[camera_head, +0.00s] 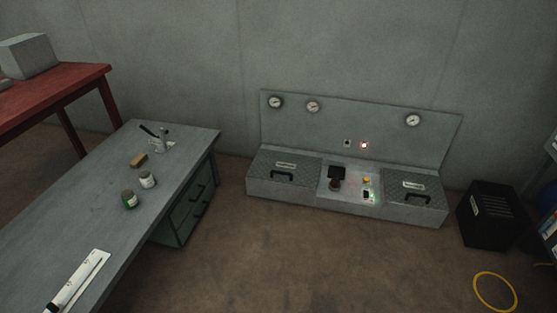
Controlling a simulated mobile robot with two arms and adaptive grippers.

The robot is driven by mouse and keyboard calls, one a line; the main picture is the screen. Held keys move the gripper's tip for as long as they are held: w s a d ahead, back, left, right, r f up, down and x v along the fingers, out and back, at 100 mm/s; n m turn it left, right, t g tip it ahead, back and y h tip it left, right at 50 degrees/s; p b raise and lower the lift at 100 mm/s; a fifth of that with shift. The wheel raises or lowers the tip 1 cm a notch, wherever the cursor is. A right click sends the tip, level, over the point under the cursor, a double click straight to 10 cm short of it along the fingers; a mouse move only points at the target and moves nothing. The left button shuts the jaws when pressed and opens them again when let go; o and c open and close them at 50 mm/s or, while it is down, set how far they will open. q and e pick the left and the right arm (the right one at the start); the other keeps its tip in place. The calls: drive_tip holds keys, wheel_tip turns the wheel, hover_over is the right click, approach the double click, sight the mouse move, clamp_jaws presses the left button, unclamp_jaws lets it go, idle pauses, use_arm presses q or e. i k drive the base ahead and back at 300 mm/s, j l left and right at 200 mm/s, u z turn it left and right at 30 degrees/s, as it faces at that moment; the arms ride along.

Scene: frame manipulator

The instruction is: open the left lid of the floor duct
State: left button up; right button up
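The floor duct (345,215) is a long, low grey box against the back wall. Its left lid (265,162) is a textured plate with a small label and a dark handle (283,177); it lies flat and shut. Its right lid (428,187) looks alike, with its own dark handle (417,198), and is also shut. Between the lids is a panel (350,194) with a dark lever-like part, a yellow button and small lit lamps. Neither of my grippers is in this view.
A grey workbench (75,215) with jars, a brush-like block and a small tool fills the left. A red table (60,88) stands behind it. A black bin (488,215) and a yellow ring (495,291) are at right. The floor before the duct is clear.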

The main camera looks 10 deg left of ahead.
sight(291, 169)
drive_tip(key=i+j, duration=0.2)
drive_tip(key=i, duration=0.25)
drive_tip(key=i+j, duration=0.2)
drive_tip(key=i, duration=0.2)
drive_tip(key=i+j, duration=0.2)
drive_tip(key=i, duration=0.25)
drive_tip(key=i+j, duration=0.2)
drive_tip(key=i, duration=0.25)
